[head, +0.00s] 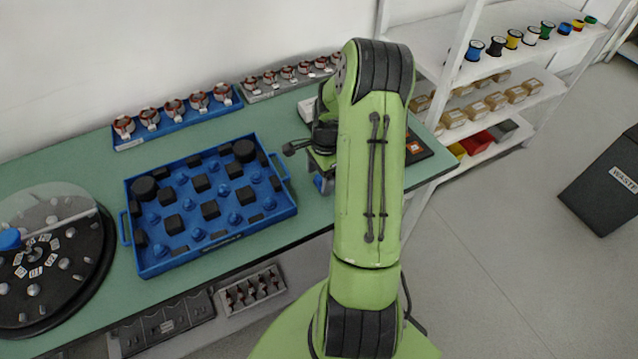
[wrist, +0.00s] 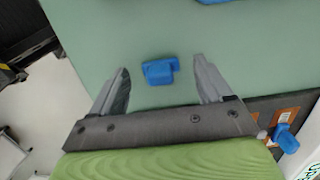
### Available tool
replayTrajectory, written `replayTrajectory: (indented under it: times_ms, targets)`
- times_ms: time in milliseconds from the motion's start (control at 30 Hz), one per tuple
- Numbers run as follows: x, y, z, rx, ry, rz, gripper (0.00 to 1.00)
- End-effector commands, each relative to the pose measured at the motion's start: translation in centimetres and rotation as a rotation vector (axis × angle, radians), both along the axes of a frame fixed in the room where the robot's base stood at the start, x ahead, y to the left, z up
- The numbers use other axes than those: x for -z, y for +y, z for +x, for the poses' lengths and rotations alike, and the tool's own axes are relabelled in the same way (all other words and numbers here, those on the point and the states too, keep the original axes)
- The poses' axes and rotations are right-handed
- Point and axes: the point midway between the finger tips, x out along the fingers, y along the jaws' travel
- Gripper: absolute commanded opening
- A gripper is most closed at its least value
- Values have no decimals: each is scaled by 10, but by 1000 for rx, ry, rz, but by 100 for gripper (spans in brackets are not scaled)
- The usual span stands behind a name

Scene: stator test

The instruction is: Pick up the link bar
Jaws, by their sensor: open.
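A small blue piece (wrist: 160,71) lies on the green tabletop in the wrist view, between and beyond my fingers. It appears to be the link bar, though its shape is too small to confirm. My gripper (wrist: 162,66) is open and empty, with one finger to each side of the blue piece and apart from it. In the head view a bit of blue (head: 322,183) shows on the table beside my arm. My arm hides most of my gripper there.
A blue tray (head: 160,262) with black blocks and blue knobs stands left of my arm. A round dark turntable (head: 85,285) is at far left. Another blue piece (wrist: 286,138) lies by a dark mat with orange patches. Racks of copper-coloured parts (head: 172,112) line the wall.

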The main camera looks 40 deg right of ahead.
Motion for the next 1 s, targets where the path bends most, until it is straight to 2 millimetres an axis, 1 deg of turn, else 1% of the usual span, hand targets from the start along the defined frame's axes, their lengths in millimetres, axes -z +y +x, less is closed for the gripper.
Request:
replayTrajectory:
  times_ms: [33, 67, 267, 300, 367, 400, 667, 700, 867, 933, 1000]
  targets:
    - [8, 1, 0, -1, 1, 1, 79]
    - [9, 1, 0, -1, 1, 1, 79]
    - [10, 1, 1, -1, -1, 0, 79]
    - [10, 1, 1, -1, -1, 0, 76]
    - [10, 1, 1, -1, -1, 0, 66]
    - [10, 1, 1, -1, -1, 0, 60]
    - [9, 1, 1, -1, -1, 0, 21]
    - [9, 1, 1, -1, -2, -1, 19]
    - [9, 1, 1, -1, -2, -1, 18]
    - [4, 1, 1, -1, -3, -2, 18]
    - [-8, 0, 1, 0, -5, -5, 18]
